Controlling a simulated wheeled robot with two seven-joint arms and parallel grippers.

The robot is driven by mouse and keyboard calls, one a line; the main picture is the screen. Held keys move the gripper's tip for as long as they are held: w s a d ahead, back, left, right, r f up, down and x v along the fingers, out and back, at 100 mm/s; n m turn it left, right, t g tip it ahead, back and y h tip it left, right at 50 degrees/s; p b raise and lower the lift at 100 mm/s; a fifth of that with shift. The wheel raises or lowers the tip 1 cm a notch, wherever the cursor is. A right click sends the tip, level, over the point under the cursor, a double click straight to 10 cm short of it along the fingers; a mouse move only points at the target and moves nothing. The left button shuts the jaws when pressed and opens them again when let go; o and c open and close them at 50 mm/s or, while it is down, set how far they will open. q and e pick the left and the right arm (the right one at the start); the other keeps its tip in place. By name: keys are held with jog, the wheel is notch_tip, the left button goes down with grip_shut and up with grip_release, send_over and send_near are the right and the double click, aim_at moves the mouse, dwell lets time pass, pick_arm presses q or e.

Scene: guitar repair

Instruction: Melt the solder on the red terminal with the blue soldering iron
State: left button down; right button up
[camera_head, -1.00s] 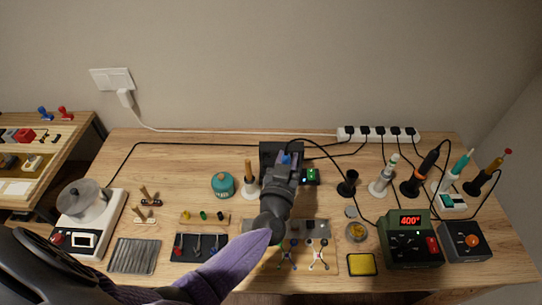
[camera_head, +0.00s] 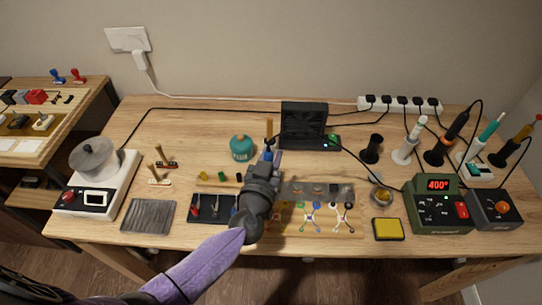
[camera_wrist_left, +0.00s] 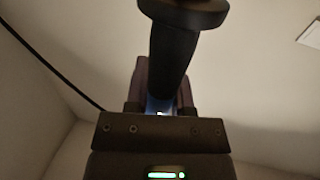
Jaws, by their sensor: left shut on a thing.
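My left gripper (camera_head: 270,161) is over the middle of the bench in the head view, its arm coming in from below left. It is shut on the blue soldering iron, whose black handle (camera_wrist_left: 173,55) and blue part (camera_wrist_left: 158,103) show in the left wrist view. In the head view the gripper hides most of the iron, and I cannot make out its tip. A grey board (camera_head: 348,191) with several small terminals lies right of the gripper. I cannot tell which terminal is red; part of the board is hidden by the arm. My right gripper is not in view.
A green station (camera_head: 438,212) reads 400 at the right. Several irons stand in holders behind it; one black holder (camera_head: 372,151) looks empty. A black open case (camera_head: 304,125) stands behind the gripper. A teal jar (camera_head: 241,148) and a dark tool mat (camera_head: 213,219) lie left.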

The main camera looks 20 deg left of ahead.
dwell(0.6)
pick_arm(q)
jog(key=shift+p, duration=0.5)
jog(key=shift+f, duration=0.15)
dwell(0.5)
jog(key=shift+f+b, duration=0.4)
jog(key=shift+f, duration=0.15)
jog(key=shift+p, duration=1.05)
dwell(3.7)
